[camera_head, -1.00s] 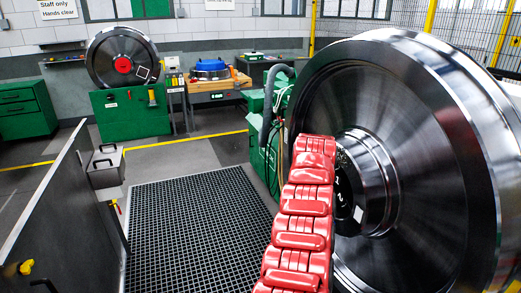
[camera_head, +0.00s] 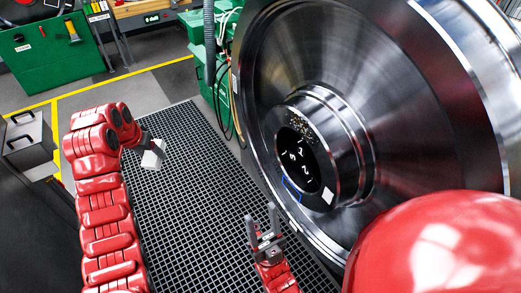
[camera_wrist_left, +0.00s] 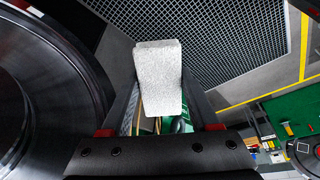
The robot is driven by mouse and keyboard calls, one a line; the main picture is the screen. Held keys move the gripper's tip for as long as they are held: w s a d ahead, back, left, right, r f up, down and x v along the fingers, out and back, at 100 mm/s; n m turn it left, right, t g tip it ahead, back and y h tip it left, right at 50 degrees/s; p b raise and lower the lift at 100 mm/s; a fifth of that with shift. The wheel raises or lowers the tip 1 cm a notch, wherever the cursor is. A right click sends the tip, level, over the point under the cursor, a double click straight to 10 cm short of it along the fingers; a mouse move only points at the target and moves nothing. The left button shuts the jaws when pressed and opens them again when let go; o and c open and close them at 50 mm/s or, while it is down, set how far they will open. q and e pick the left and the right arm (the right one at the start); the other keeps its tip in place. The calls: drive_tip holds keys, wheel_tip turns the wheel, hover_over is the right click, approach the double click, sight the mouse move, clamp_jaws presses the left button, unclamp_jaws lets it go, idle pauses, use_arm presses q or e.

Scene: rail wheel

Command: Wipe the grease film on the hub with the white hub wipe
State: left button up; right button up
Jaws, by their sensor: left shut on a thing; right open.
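My left gripper (camera_head: 147,147) is left of the wheel, above the floor grating. It is shut on the white hub wipe (camera_head: 155,157), a pale block that fills the middle of the left wrist view (camera_wrist_left: 160,75). The hub (camera_head: 347,150) is a shiny dark ring standing out from the big wheel. A speckled brownish patch, which looks like the grease film (camera_head: 302,129), lies on the hub's upper left face. The wipe is well apart from the hub. My right gripper (camera_head: 262,213) is open and empty, fingers up, below and left of the hub.
Green machinery with hoses (camera_head: 215,75) stands behind the wheel. A grey box (camera_head: 27,140) is at far left. The grating (camera_head: 200,215) is clear between my arms.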

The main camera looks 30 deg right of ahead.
use_arm(q)
drive_tip(key=s+d+f+m+h, duration=0.2)
drive_tip(key=s+d+m, duration=0.15)
drive_tip(key=d, duration=0.35)
drive_tip(key=s+d+f+m+h, duration=0.2)
drive_tip(key=s+d+f+h, duration=0.15)
drive_tip(key=d, duration=0.35)
drive_tip(key=m+g+h+p, duration=0.2)
drive_tip(key=m+h, duration=0.3)
drive_tip(key=h, duration=0.5)
approach(312, 136)
drive_tip(key=d+p, duration=0.1)
drive_tip(key=d, duration=0.1)
drive_tip(key=d+p, duration=0.1)
drive_tip(key=d, duration=0.1)
drive_tip(key=shift+w+d+p, duration=0.2)
drive_tip(key=shift+d+p, duration=0.15)
drive_tip(key=shift+p, duration=0.05)
drive_tip(key=shift+w+d+b, duration=0.1)
drive_tip(key=shift+d+b, duration=0.35)
drive_tip(key=shift+d, duration=0.4)
